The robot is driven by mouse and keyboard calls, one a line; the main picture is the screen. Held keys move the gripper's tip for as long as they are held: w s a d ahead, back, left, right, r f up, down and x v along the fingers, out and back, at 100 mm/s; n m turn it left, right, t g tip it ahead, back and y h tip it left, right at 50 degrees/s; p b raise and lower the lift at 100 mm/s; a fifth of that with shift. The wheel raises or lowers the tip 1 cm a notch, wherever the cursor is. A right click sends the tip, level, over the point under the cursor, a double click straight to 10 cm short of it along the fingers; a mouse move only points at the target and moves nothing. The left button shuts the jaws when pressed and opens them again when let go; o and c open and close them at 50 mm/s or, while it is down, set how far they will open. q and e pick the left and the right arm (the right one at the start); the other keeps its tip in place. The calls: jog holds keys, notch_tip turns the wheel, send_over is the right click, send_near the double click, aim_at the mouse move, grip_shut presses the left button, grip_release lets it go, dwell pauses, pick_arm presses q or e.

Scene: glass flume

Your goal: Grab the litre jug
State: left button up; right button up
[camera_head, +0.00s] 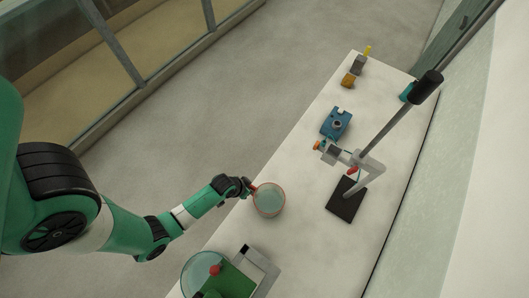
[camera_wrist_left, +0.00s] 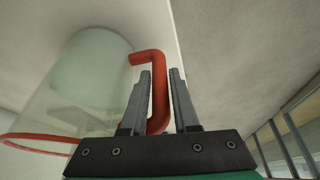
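The clear litre jug with a red rim and red handle (camera_head: 269,200) stands on the bench near its left edge. In the left wrist view the jug's glass body (camera_wrist_left: 85,85) is at the left, and its red handle (camera_wrist_left: 159,85) rises in the middle. My left gripper (camera_head: 249,187) is at the handle side of the jug. In the wrist view its two fingers (camera_wrist_left: 161,98) are apart, with the handle between them or just beyond. A gap shows between the handle and the right finger. My right gripper is not in view.
A round glass vessel (camera_head: 195,272) and a green device (camera_head: 234,281) are at the near end of the bench (camera_head: 310,265). A stand with a dark base (camera_head: 345,201) is right of the jug. A blue device (camera_head: 336,122) sits farther back. Bare bench surrounds the jug.

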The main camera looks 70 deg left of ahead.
pick_arm(q)
grip_shut()
dwell(1.2)
